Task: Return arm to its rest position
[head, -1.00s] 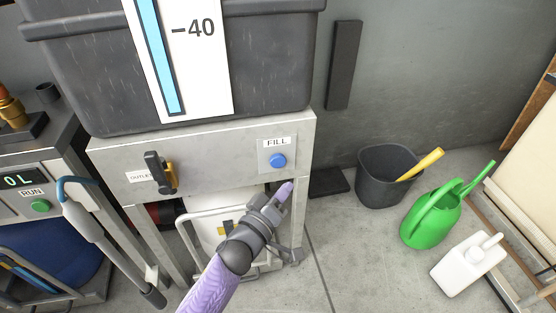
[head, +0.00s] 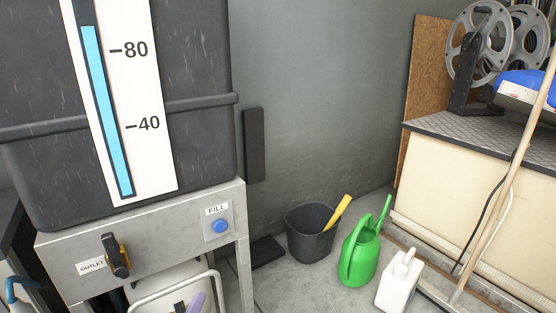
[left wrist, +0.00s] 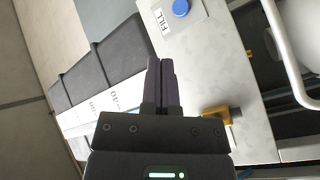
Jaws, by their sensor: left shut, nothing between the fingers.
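My left gripper (head: 197,303) shows only as a purple tip at the bottom edge of the head view, below the blue FILL button (head: 220,226) and apart from it. In the left wrist view, its dark fingers (left wrist: 160,64) are together with nothing between them. The button shows there at the top (left wrist: 180,7), beyond the fingertips. The grey metal panel (head: 172,240) carries the button and the black-and-yellow OUTLET valve (head: 116,256). My right gripper is in neither view.
A dark tank (head: 200,130) with a blue level gauge (head: 107,110) stands on the panel's frame. A dark bin (head: 310,240), green watering can (head: 358,258) and white jug (head: 398,285) stand on the floor to the right. A bench (head: 460,200) with reels is further right.

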